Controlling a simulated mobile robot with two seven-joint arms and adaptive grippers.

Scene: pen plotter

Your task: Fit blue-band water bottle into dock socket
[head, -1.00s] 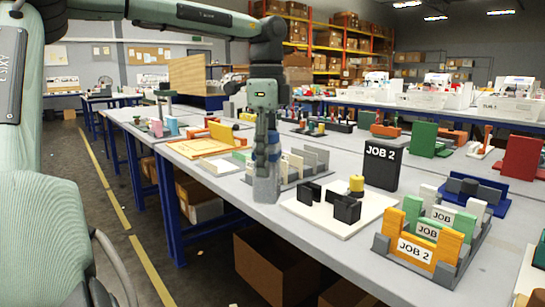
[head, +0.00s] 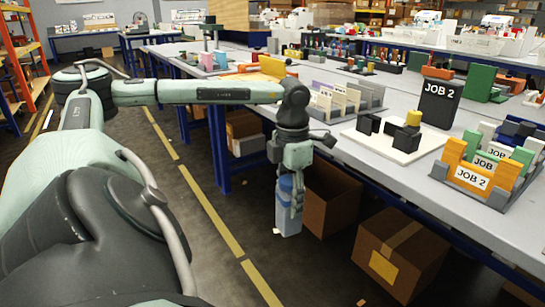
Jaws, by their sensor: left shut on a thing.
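The water bottle (head: 287,222) is a pale blue-grey, translucent bottle with a bluer band near its upper part. My left gripper (head: 292,196) is shut on it, with fingers covering part of its right side. The bottle hangs nearly upright in front of the table's front edge, with the floor and an open cardboard box behind it in the picture. I cannot make out for certain which fixture is the dock socket. A white plate (head: 404,153) with black blocks and a yellow cylinder (head: 413,118) lies on the table, right of the gripper. My right gripper is not in view.
The long grey table (head: 372,183) carries a rack of upright panels (head: 343,98), a black JOB 2 board (head: 440,103) and an orange JOB 2 holder (head: 471,176). Cardboard boxes (head: 405,250) stand below the table edge. The floor aisle to the left is mostly clear.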

